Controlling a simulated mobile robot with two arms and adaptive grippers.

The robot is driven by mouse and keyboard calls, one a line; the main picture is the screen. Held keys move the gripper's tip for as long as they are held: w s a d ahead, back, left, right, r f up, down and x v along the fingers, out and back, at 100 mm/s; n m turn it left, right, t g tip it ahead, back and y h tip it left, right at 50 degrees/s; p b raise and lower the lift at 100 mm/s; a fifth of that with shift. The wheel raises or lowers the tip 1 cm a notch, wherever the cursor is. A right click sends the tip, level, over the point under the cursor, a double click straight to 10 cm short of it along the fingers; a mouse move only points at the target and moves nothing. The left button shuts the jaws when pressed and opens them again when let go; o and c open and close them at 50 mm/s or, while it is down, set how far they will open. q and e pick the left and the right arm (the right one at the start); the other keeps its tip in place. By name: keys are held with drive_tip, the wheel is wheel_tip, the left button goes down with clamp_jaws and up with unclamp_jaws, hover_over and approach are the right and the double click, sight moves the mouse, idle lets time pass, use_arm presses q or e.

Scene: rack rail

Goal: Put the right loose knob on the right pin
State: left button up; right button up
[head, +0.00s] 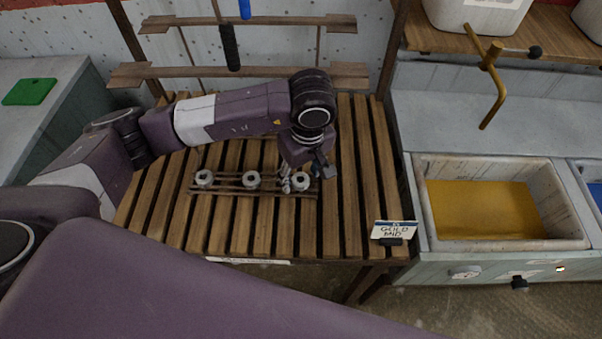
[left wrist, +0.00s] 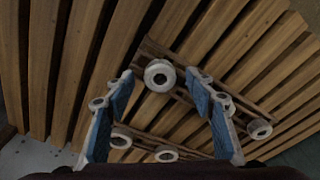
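Three pale, round knobs with dark centres show along a brown rail (head: 228,190) on the slatted bench: a left knob (head: 204,177), a middle knob (head: 251,180) and a right knob (head: 302,181). My left gripper (head: 303,177) is low at the rail's right end, beside the right knob and partly in front of it. In the left wrist view the blue-padded fingers (left wrist: 162,115) are apart, with nothing clasped. A knob (left wrist: 160,75) shows beyond the gap between them. Another knob (left wrist: 260,128) is farther right. Ring shapes (left wrist: 166,153) show lower down. I cannot make out the pins.
The slatted bench (head: 355,190) is clear right of the rail. A "GOLD MID" sign (head: 392,231) stands at its front right corner. Wall rails (head: 180,24) with hanging black (head: 229,48) and blue handles are behind. A bin (head: 560,243) with a yellow floor is at right.

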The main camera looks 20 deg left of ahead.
use_arm(q)
wheel_tip(320, 180, up, 12)
drive_tip(key=d, duration=0.1)
drive_tip(key=shift+s, duration=0.45)
